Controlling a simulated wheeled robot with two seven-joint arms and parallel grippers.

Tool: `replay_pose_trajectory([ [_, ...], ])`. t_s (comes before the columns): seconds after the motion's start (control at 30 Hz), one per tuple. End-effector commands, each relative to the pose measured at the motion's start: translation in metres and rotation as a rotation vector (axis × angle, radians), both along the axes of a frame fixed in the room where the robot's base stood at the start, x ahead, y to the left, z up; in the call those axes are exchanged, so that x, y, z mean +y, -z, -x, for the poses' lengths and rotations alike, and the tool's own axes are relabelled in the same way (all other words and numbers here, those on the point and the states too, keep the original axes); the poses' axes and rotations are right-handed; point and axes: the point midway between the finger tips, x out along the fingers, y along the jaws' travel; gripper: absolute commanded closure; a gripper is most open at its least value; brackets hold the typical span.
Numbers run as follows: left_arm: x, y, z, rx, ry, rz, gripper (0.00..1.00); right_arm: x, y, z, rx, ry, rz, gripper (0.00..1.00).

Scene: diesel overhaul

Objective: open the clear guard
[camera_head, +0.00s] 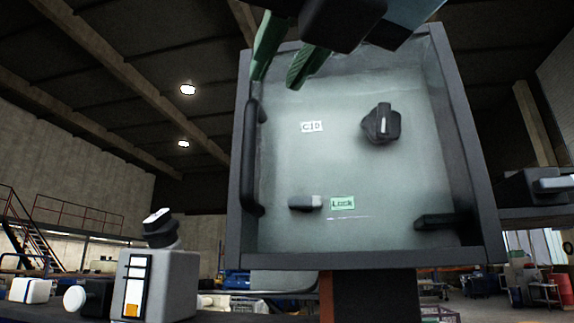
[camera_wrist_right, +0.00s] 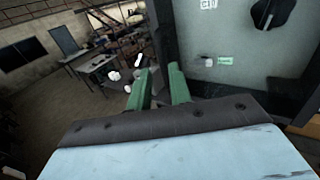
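The clear guard (camera_head: 345,100) is a see-through panel in a dark square frame, and it looks closed over a pale box. A black vertical bar handle (camera_head: 250,160) runs along its left side. My right gripper (camera_head: 287,62) comes in from the top, with two green fingers apart and nothing seen between them. It is above and slightly right of the handle's upper end, and I cannot tell its depth from the panel. In the right wrist view the fingers (camera_wrist_right: 160,88) are also apart, left of the guarded box. My left gripper is not in view.
Behind the guard are a black knob (camera_head: 381,125), a small grey lever (camera_head: 305,203) beside a "Lock" label (camera_head: 342,203), and a "C10" label (camera_head: 311,127). A dark bracket (camera_head: 443,220) sits lower right. A grey box (camera_head: 165,283) stands at lower left.

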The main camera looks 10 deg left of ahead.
Motion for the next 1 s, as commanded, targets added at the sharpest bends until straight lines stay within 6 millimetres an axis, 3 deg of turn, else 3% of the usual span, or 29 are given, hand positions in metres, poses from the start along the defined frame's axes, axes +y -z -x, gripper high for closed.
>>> replay_pose_trajectory([
  [0.3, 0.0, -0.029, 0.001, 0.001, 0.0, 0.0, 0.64, 0.037, -0.003, -0.059, 0.006, -0.003, 0.002, 0.8],
  [0.5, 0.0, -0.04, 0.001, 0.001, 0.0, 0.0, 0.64, 0.052, -0.001, -0.082, 0.004, -0.004, 0.003, 0.8],
  [0.93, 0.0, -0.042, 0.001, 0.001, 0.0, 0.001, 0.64, 0.057, 0.001, -0.091, 0.002, -0.005, 0.002, 0.8],
  [1.0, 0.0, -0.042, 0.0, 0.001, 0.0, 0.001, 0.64, 0.057, 0.001, -0.091, 0.002, -0.005, 0.002, 0.88],
])
